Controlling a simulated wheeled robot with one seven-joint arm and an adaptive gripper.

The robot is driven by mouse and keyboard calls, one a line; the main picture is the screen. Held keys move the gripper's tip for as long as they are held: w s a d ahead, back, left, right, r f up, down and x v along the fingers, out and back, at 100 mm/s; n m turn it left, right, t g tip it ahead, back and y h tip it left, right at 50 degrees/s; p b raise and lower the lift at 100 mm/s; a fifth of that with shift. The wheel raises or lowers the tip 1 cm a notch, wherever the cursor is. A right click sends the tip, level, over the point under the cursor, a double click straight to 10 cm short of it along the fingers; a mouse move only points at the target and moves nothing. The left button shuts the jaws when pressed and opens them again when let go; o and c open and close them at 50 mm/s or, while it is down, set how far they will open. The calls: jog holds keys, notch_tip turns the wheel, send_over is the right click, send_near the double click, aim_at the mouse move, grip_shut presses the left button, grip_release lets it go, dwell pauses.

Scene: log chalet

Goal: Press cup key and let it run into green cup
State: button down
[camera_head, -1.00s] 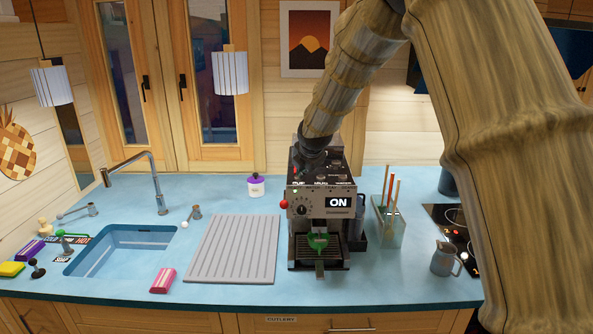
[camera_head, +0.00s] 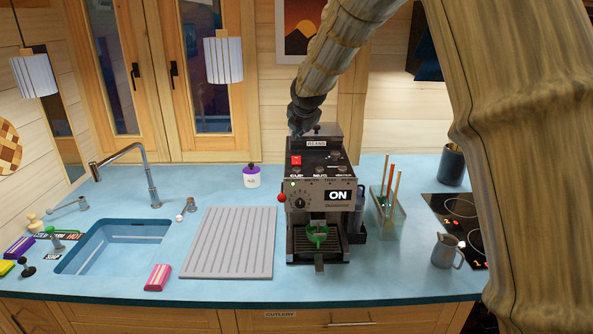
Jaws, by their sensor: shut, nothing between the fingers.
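The coffee machine (camera_head: 301,223) stands on the blue counter, its display (camera_head: 338,196) reading ON. The cup key (camera_head: 297,171), labelled CUP, is at the left of the sloped key panel on top, beside the keys marked MUG and another label. The green cup (camera_head: 318,238) sits on the drip grate under the outlet, partly hidden by the spout parts. Whether any liquid runs into it is too small to tell. My gripper (camera_head: 298,126) is shut and empty above the machine's back left top, clear of the cup key.
A grey ridged draining board (camera_head: 230,243) and the sink (camera_head: 110,249) lie left of the machine. A glass holder with sticks (camera_head: 387,215), a metal jug (camera_head: 447,252) and the hob (camera_head: 462,225) are to the right. A purple-lidded jar (camera_head: 252,176) stands behind the board.

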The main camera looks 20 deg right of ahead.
jog(key=b, duration=0.4)
send_over(300, 168)
notch_tip(300, 168, down, 6)
jog(key=shift+r, duration=0.15)
jog(key=shift+w+f+b, duration=0.1)
jog(key=shift+f+b, duration=0.35)
jog(key=shift+f, duration=0.8)
jog(key=shift+f, duration=0.15)
jog(key=shift+f, duration=0.25)
jog(key=shift+f, duration=0.6)
dwell(1.4)
jog(key=shift+r, duration=0.1)
jog(key=shift+r+p, duration=0.7)
jog(key=shift+r, duration=0.25)
